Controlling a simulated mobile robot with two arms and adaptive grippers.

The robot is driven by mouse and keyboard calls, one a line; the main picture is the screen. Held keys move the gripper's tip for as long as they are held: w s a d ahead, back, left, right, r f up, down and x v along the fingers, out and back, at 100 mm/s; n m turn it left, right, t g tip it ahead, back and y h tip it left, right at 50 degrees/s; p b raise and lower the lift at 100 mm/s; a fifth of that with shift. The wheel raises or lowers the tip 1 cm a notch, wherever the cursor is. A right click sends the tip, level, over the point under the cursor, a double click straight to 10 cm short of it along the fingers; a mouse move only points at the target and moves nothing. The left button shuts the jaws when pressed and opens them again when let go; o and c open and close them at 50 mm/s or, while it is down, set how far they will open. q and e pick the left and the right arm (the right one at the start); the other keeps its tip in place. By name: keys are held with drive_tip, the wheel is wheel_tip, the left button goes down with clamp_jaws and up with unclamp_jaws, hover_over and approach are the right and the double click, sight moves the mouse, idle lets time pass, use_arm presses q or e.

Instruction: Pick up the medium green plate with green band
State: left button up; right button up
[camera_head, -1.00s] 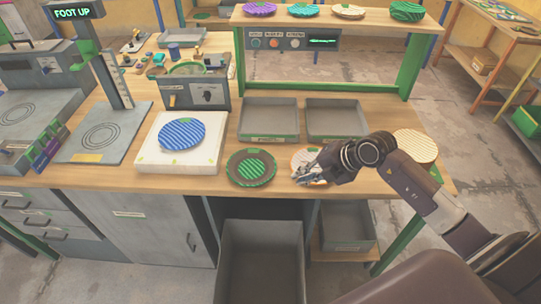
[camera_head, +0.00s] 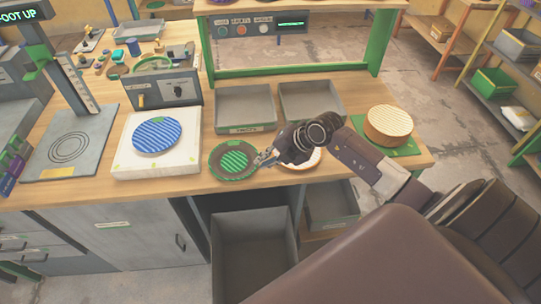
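A dark plate with a green striped centre and green band (camera_head: 233,159) lies flat near the front edge of the wooden bench. My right gripper (camera_head: 260,159) reaches in from the right, its fingertips at the right rim of this plate. The fingers are small and dark here, so I cannot tell whether they touch or grip the rim. A pale plate with an orange rim (camera_head: 314,160) lies partly hidden under my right gripper and wrist. My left gripper is not in view.
A blue striped plate (camera_head: 157,135) rests on a white block (camera_head: 125,165) to the left. Two grey trays (camera_head: 246,128) stand behind the green plate. A stack of cream plates (camera_head: 388,122) sits at right. An open grey bin (camera_head: 250,220) stands below the bench edge.

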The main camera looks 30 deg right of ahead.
sight(254, 167)
drive_tip(key=shift+x, duration=1.85)
clamp_jaws()
drive_tip(key=shift+s, duration=0.15)
